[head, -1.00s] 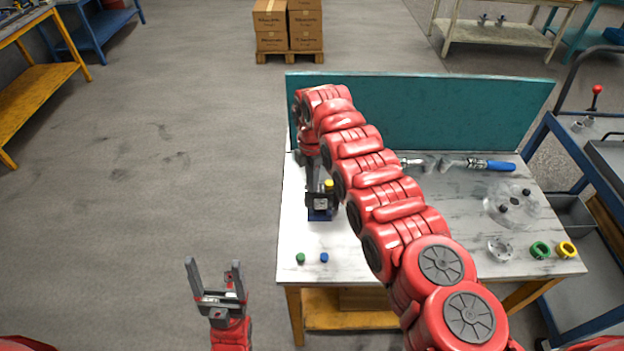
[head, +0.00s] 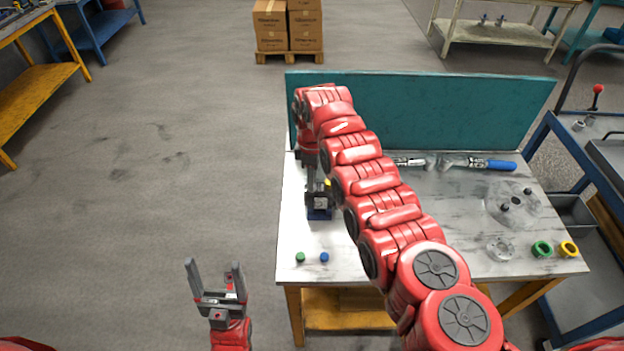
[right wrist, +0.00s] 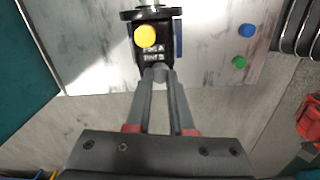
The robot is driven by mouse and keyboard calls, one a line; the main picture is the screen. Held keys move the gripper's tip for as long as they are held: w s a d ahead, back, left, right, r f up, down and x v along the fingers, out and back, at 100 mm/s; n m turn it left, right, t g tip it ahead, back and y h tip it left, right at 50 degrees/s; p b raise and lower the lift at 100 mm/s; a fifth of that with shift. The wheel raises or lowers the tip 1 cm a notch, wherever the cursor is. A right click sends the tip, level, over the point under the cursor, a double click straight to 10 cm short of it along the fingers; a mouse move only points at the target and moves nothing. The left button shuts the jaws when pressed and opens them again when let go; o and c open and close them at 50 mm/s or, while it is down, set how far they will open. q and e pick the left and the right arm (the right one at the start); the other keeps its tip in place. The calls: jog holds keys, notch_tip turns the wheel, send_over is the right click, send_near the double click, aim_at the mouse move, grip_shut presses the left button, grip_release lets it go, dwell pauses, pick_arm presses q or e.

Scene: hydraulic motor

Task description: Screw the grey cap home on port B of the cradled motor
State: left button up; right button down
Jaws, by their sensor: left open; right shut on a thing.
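The motor (head: 320,202) is dark and sits in a blue cradle (head: 319,215) at the left of the table. In the right wrist view, the motor (right wrist: 153,48) shows the printed labels for ports A and B. A yellow cap (right wrist: 145,36) covers port A. My right gripper (right wrist: 160,78) is shut on the grey cap (right wrist: 159,69) at port B, just below the label; the fingertips hide most of it, so its seating cannot be told. My left gripper (head: 214,264) is open and empty, left of the table's front.
A green cap (head: 300,257) and a blue cap (head: 324,257) lie in front of the cradle. Green and yellow rings (head: 568,249) and a blue-handled tool (head: 492,164) lie at the right. A teal panel (head: 430,115) closes the table's back.

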jog(key=c, duration=0.9)
grip_release()
jog(key=shift+f+b, duration=0.1)
jog(key=shift+b, duration=0.2)
jog(key=n+b, duration=0.4)
jog(key=shift+f, duration=0.4)
jog(key=shift+r+n+b, duration=0.25)
jog(key=shift+n+b, duration=0.25)
jog(key=shift+n, duration=0.6)
jog(key=n, duration=0.3)
jog(key=shift+r, duration=0.2)
jog(key=shift+r+n, duration=0.1)
jog(key=shift+n, duration=0.5)
